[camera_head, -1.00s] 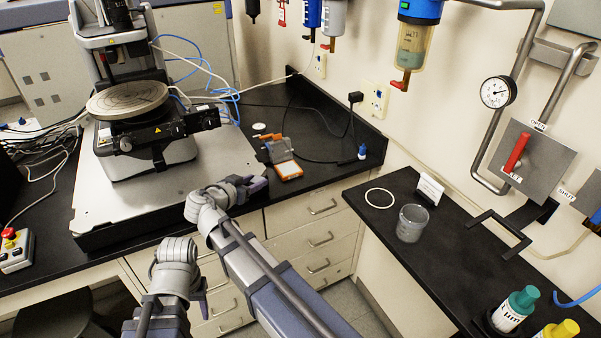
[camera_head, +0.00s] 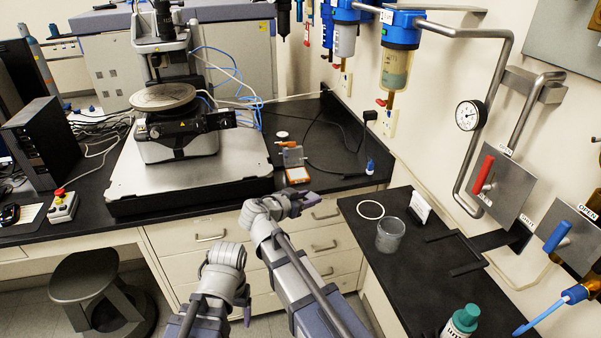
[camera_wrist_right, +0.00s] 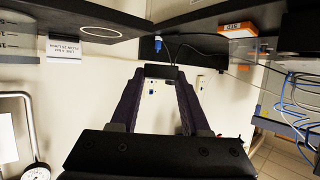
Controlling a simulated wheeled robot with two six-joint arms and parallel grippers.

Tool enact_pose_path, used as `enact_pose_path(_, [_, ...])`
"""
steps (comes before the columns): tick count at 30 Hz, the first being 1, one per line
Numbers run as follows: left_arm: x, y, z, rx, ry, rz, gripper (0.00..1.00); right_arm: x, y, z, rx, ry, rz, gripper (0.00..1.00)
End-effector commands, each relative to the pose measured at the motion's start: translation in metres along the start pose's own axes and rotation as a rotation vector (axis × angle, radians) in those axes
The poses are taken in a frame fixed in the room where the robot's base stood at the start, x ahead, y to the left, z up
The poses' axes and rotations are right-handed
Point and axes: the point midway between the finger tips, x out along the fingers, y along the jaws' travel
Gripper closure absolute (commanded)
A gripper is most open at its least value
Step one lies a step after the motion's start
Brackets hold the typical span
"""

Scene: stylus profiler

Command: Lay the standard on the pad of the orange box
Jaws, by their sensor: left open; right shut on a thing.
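The open orange box (camera_head: 297,174) stands on the black bench right of the profiler, its grey lid (camera_head: 293,156) raised at the back. A light pad shows in it. My right gripper (camera_head: 308,198) is in front of the bench edge, near the box in the picture but apart from it. In the right wrist view its fingers (camera_wrist_right: 160,80) are shut on a small dark block (camera_wrist_right: 160,72), apparently the standard. The orange box also shows there (camera_wrist_right: 237,29), at the upper right. My left gripper (camera_head: 247,314) is low and empty, mostly hidden behind its wrist; it is open.
The profiler with its round stage (camera_head: 162,97) stands on a metal plate (camera_head: 190,177). A small white disc (camera_head: 282,134) lies behind the box. The right counter holds a beaker (camera_head: 390,235), a white ring (camera_head: 370,210) and a sign card (camera_head: 420,207). A stool (camera_head: 100,290) stands lower left.

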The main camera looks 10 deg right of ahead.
Motion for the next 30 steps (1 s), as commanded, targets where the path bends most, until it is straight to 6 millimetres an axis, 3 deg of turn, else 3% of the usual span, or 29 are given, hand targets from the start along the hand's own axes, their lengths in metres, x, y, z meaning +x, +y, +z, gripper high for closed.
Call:
enact_pose_path(8, [0.003, 0.0, 0.0, 0.0, 0.0, 0.0, 0.24, 0.026, -0.014, -0.008, -0.084, -0.001, -0.206, 1.0])
enact_pose_path(18, [0.003, 0.0, 0.0, 0.0, 0.0, 0.0, 0.24, 0.068, -0.047, -0.025, -0.229, -0.003, -0.568, 1.0])
enact_pose_path(30, [0.003, 0.0, 0.0, 0.0, 0.0, 0.0, 0.24, 0.09, -0.064, -0.035, -0.315, 0.001, -0.768, 1.0])
